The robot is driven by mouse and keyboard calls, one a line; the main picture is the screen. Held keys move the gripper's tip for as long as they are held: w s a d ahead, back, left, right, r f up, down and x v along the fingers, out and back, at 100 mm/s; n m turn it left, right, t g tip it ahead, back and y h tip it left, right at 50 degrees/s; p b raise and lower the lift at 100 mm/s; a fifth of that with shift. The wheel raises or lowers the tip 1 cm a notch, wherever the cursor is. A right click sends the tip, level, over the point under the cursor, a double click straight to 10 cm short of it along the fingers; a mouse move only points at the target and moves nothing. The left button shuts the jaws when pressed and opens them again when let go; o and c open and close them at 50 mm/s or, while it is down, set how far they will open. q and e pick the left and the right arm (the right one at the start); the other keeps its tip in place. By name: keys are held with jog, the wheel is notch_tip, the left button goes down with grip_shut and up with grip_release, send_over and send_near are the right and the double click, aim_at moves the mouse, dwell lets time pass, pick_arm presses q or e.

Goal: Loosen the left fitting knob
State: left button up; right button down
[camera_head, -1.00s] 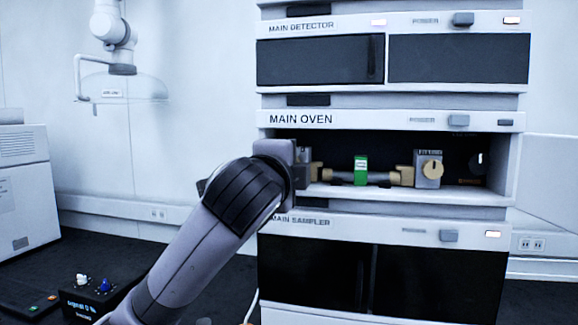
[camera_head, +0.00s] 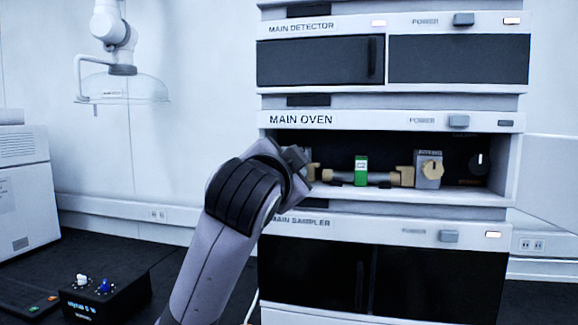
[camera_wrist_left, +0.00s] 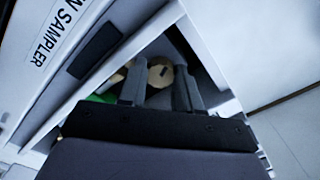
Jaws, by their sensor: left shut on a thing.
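The left fitting knob (camera_wrist_left: 160,72), round and brass-coloured with a dark slot, shows between my left fingers in the left wrist view. My left gripper (camera_wrist_left: 159,82) is shut on it, one finger on each side. In the head view my left gripper (camera_head: 299,166) reaches into the left end of the open main oven (camera_head: 345,199) and is tilted; it hides the knob and most of the left fitting there. My right gripper is out of view.
The detector (camera_head: 320,60) is above the oven and the sampler (camera_head: 317,280) below. An open oven door (camera_head: 555,178) stands at the right. A dark control box (camera_head: 105,297) with knobs sits on the bench at lower left.

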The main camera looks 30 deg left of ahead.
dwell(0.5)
pick_arm(q)
jog(key=o, duration=1.1)
jog(key=shift+c, duration=0.2)
jog(key=shift+f, duration=0.1)
jog(key=shift+f, duration=0.1)
